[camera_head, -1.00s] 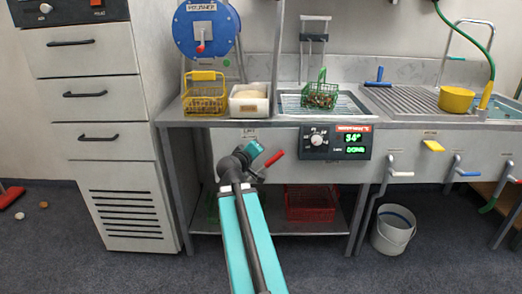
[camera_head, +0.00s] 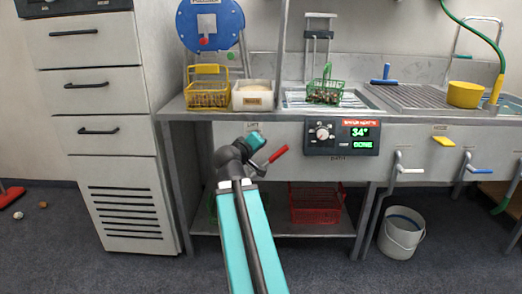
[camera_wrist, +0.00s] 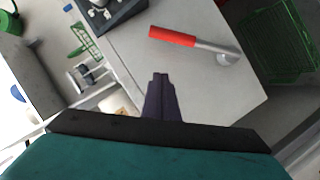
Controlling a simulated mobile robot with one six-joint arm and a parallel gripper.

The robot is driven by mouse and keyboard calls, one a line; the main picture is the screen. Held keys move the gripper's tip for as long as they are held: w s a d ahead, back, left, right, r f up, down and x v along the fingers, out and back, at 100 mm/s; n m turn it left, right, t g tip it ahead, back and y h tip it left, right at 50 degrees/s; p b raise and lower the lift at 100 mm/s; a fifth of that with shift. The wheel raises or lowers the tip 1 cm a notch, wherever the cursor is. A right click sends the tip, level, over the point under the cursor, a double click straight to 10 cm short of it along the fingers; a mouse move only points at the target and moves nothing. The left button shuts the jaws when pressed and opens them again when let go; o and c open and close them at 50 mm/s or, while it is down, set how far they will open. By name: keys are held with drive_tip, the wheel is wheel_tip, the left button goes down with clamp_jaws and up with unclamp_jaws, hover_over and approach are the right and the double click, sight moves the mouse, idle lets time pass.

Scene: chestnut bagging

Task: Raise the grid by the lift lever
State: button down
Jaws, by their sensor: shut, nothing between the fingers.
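The lift lever (camera_head: 272,159) has a red grip and a grey metal shaft on the front of the steel counter. In the wrist view the lever (camera_wrist: 186,38) lies beyond my fingertips and apart from them. My gripper (camera_wrist: 160,76) is shut and empty. In the head view my gripper (camera_head: 257,141) is just left of the red grip. A green wire basket (camera_head: 324,91) with brown chestnuts sits in the basin, above and right of the lever. The grid under it is mostly hidden.
A control box (camera_head: 341,137) with a knob and a green display reading 34° is right of the lever. A yellow basket (camera_head: 207,94) and a white bin (camera_head: 252,96) stand on the counter. A red crate (camera_head: 317,203) is on the lower shelf.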

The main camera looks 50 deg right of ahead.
drive_tip(key=shift+b+v, duration=1.2)
drive_tip(key=shift+b, duration=0.25)
drive_tip(key=shift+r, duration=0.1)
